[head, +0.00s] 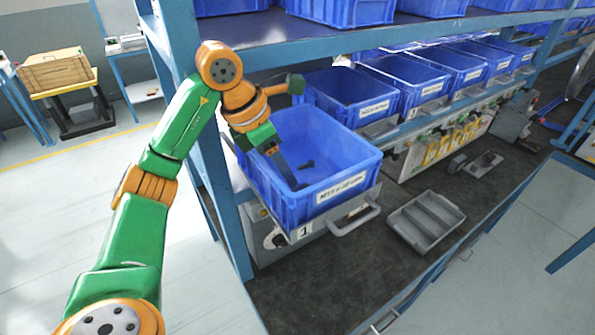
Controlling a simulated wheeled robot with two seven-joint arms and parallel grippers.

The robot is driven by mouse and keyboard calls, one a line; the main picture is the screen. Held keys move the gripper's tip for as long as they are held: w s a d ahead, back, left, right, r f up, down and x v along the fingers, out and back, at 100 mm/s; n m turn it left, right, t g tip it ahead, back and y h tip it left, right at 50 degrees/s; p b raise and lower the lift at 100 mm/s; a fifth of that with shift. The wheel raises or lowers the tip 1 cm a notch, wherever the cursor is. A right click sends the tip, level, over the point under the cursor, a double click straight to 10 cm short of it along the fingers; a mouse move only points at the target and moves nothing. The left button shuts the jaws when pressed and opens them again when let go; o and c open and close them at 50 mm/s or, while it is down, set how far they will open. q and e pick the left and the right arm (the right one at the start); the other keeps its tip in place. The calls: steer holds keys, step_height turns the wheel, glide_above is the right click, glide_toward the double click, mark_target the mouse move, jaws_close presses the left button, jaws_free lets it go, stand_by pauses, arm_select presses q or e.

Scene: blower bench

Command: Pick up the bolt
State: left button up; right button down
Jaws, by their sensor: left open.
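A small dark bolt (307,164) lies on the floor of the front blue bin (325,205), the one above the "1" tag. My left gripper (295,182) points down into this bin from its left side. Its dark fingers are open, with their tips low in the bin, just to the left of and nearer than the bolt. I see a small gap between the fingers and the bolt. The fingers overlap in this view, so their spread is hard to see. My right gripper is out of view.
More blue bins (352,93) stand in a row behind on the same rack. A blue shelf (262,40) with bins on it is above, and a blue post (212,150) stands close to my left arm. A grey divided tray (428,220) lies to the right.

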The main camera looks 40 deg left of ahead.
mark_target(299, 186)
arm_select(q)
steer(key=f, duration=0.1)
steer(key=d+f, duration=0.1)
steer(key=d+p, duration=0.1)
steer(key=shift+w+d+f, duration=0.25)
steer(key=shift+f, duration=0.15)
steer(key=shift+w+a+f, duration=0.35)
steer(key=shift+w, duration=0.15)
steer(key=shift+s+a, duration=0.1)
steer(key=c, duration=0.6)
steer(key=shift+s, duration=0.1)
jaws_close()
steer(key=shift+r, duration=0.1)
